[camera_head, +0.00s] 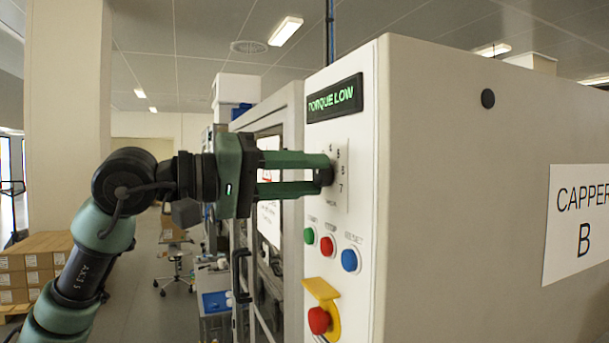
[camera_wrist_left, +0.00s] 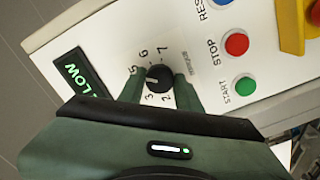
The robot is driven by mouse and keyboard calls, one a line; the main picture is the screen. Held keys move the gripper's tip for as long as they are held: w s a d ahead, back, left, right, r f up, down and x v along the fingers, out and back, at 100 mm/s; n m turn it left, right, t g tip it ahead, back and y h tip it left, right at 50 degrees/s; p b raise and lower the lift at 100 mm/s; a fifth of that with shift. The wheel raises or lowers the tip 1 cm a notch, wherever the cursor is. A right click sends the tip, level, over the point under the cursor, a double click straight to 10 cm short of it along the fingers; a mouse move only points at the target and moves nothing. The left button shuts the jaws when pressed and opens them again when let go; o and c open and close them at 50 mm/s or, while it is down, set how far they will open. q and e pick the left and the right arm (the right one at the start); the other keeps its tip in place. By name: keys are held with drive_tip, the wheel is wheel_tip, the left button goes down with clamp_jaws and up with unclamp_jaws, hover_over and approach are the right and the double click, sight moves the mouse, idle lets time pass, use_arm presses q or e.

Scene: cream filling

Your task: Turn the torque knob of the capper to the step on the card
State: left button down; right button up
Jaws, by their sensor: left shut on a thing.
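The black torque knob (camera_head: 325,177) sits on the white front panel of the capper (camera_head: 440,130), in a printed ring of numbers. My left gripper (camera_head: 322,168) comes in level from the left and is shut on the knob. In the left wrist view the knob (camera_wrist_left: 161,80) lies between the two green fingers (camera_wrist_left: 158,88). Its white mark points to the picture's left, below the 5 and above the 3; the 4 cannot be made out there. The green display (camera_head: 334,99) reads "TORQUE LOW". I cannot make out the step card. My right gripper is not in view.
Below the knob are a green button (camera_head: 309,235), a red button (camera_head: 327,246), a blue button (camera_head: 349,260) and a red stop button (camera_head: 319,320) on a yellow bracket. A "CAPPER B" sign (camera_head: 577,222) is on the side. Cartons (camera_head: 38,262) stand far left.

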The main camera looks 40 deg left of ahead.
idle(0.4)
use_arm(q)
drive_tip(key=c, duration=1.1)
unclamp_jaws()
drive_tip(key=shift+c, duration=0.2)
drive_tip(key=shift+o, duration=0.9)
drive_tip(key=shift+w, duration=0.15)
drive_tip(key=b+v, duration=0.3)
drive_tip(key=v, duration=0.4)
drive_tip(key=shift+s+a+b, duration=0.15)
drive_tip(key=shift+s+b, duration=0.2)
